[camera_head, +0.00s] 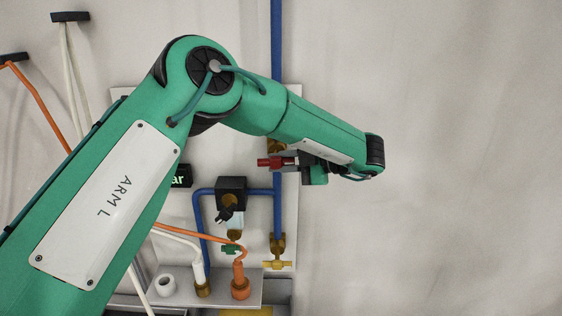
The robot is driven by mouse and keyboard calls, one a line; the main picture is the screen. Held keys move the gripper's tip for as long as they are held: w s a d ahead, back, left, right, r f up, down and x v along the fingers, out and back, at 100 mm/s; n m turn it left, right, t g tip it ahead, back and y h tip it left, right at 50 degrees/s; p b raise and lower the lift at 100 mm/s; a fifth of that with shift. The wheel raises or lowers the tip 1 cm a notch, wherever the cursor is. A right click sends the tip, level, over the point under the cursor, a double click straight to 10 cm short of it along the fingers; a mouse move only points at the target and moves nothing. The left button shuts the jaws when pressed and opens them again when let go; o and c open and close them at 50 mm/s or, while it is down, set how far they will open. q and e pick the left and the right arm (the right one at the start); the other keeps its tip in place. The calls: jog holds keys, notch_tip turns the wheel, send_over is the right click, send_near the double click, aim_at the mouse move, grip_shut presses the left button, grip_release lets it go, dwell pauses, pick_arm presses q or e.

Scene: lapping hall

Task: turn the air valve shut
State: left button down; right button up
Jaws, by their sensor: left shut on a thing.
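The air valve sits on the vertical blue pipe, with a brass body (276,145) partly hidden behind my left arm. Its red handle (271,162) points sideways to the left, across the pipe. My left gripper (295,162) is at the handle from the right and shut on it. The wrist hides part of the fingers and the right part of the handle. My right gripper is not in view.
Below are a black regulator (231,191), a brass tap (277,264) and a shelf (222,298) with fittings. Orange hose (40,103) and pale hoses hang at left. The wall at right is clear.

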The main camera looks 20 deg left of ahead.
pick_arm(q)
jog(key=shift+y, duration=0.4)
jog(key=c, duration=1.3)
grip_release()
jog(key=shift+c, duration=0.2)
